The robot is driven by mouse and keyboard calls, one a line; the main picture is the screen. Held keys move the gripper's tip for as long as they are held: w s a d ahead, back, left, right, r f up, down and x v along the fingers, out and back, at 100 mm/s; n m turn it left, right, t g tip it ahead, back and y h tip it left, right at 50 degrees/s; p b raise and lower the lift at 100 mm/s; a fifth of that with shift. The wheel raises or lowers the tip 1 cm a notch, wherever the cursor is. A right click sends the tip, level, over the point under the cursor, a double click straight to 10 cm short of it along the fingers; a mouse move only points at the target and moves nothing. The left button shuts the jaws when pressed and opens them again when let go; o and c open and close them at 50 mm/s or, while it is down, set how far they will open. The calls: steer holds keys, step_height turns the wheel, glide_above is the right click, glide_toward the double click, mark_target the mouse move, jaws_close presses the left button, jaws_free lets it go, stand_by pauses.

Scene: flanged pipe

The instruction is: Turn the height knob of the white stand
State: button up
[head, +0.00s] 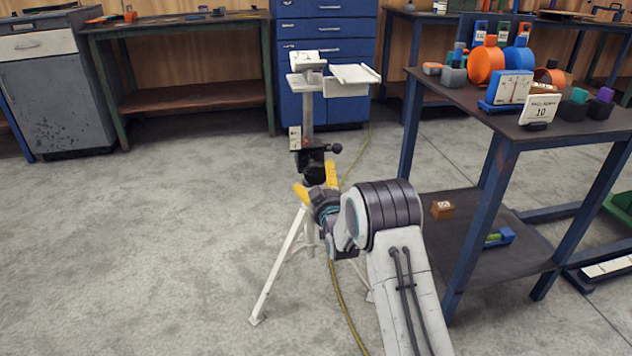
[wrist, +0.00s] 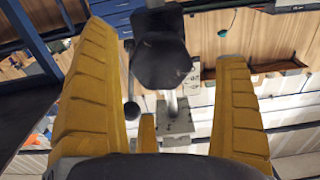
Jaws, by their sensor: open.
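The white stand (head: 307,115) stands on the floor on tripod legs, with flat platforms on top. A large black faceted knob (head: 314,173) sits low on its column, and a smaller black ball-ended handle (head: 337,148) sticks out to the right above it. I cannot tell for sure which is the height knob. My gripper (head: 316,184) is open, with yellow fingers just in front of the large knob. In the wrist view the large knob (wrist: 160,62) shows between the spread fingers, with gaps at both sides; the small ball (wrist: 131,110) shows lower left.
A dark table (head: 515,125) with orange and blue parts and a number card (head: 541,108) stands close on the right, its blue legs near my arm. Blue drawers (head: 325,40) stand behind the stand. A yellow cable (head: 345,310) lies on the floor. The left floor is clear.

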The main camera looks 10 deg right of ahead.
mark_target(317, 177)
steer(key=shift+w+f+b, duration=0.1)
steer(key=shift+w+b, duration=0.9)
steer(key=shift+w, duration=1.2)
steer(key=shift+c, duration=0.4)
steer(key=c, duration=1.1)
